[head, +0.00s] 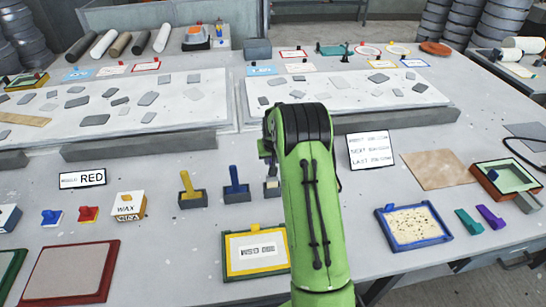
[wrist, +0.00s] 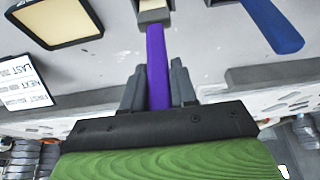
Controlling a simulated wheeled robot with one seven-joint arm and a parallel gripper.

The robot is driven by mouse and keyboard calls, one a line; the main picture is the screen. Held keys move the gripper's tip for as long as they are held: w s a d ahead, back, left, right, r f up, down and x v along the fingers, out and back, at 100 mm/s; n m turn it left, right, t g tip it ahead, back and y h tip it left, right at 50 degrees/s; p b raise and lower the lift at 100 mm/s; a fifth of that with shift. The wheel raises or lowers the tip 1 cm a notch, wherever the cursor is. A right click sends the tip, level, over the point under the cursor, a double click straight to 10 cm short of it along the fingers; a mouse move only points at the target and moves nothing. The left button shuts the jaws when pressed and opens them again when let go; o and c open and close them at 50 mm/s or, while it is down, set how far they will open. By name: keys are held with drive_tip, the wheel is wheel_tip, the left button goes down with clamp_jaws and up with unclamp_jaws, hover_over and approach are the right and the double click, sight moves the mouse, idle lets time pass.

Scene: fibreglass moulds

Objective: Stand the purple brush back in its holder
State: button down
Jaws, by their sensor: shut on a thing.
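The purple brush (wrist: 157,62) shows in the wrist view with its handle between the two dark fingers of my gripper (wrist: 157,85), which is shut on it. A pale piece with grey around it lies at the handle's far end, cut by the top edge, so I cannot tell whether the brush sits in a holder. A grey holder (head: 272,188) shows partly beside the arm, right of the blue brush's holder.
A yellow brush (head: 187,184) and a blue brush (head: 234,177) stand in grey holders to the left. Mould slabs (head: 170,140) lie behind.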

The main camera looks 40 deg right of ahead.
drive_tip(key=shift+f+b, duration=0.65)
drive_tip(key=shift+f, duration=0.55)
drive_tip(key=shift+f+b, duration=0.4)
drive_tip(key=shift+b, duration=0.15)
drive_tip(key=c, duration=0.8)
unclamp_jaws()
drive_tip(key=v, duration=1.5)
drive_tip(key=shift+r, duration=0.4)
drive_tip(key=shift+s+a, duration=0.1)
drive_tip(key=shift+a, duration=0.05)
